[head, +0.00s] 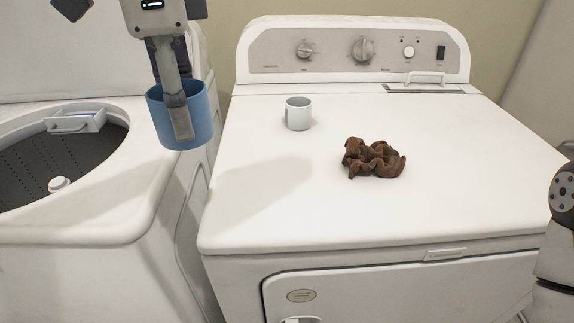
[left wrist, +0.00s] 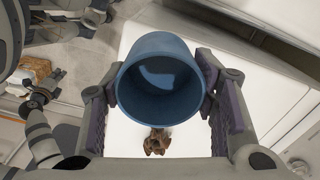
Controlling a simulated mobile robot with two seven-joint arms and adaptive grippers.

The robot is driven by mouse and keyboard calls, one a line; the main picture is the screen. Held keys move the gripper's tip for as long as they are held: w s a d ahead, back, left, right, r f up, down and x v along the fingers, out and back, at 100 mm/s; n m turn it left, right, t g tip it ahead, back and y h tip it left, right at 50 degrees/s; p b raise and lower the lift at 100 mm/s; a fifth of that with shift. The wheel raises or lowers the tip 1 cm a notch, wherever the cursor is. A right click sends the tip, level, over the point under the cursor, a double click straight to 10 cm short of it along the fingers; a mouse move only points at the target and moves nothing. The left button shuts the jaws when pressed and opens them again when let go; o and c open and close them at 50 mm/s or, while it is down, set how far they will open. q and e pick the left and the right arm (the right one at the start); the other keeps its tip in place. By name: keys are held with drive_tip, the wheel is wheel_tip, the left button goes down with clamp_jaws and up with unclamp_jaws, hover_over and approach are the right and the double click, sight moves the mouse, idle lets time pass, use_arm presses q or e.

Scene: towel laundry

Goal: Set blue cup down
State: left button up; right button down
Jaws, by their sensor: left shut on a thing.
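The blue cup (head: 205,110) is upright in my left gripper (head: 180,122), whose fingers are shut on it. In the head view it is held in the air over the gap between the washer and the dryer, left of the dryer's top (head: 300,205). In the left wrist view the cup (left wrist: 160,80) is between the two finger pads and I look into its empty inside. What seems to be my right gripper (left wrist: 42,96) shows small at the left of that view; its jaws are unclear.
A white cup (head: 298,114) stands on the dryer towards the back. A crumpled brown cloth (head: 372,160) lies near the middle of the dryer's top. The dryer's front and left areas are clear. The open washer (head: 130,195) is on the left.

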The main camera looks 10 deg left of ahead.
use_arm(q)
drive_tip(key=w+d+f, duration=0.2)
drive_tip(key=w+f, duration=0.1)
drive_tip(key=w+d+f, duration=0.3)
drive_tip(key=w, duration=0.1)
drive_tip(key=w+d+f, duration=0.2)
drive_tip(key=w+f, duration=0.1)
drive_tip(key=shift+w+d+f, duration=0.15)
drive_tip(key=shift+d+f, duration=0.2)
drive_tip(key=shift+d, duration=0.05)
drive_tip(key=shift+f, duration=1.45)
drive_tip(key=shift+f, duration=0.1)
drive_tip(key=o, duration=1.1)
drive_tip(key=shift+f, duration=0.1)
wheel_tip(320, 180, up, 12)
drive_tip(key=shift+r, duration=0.2)
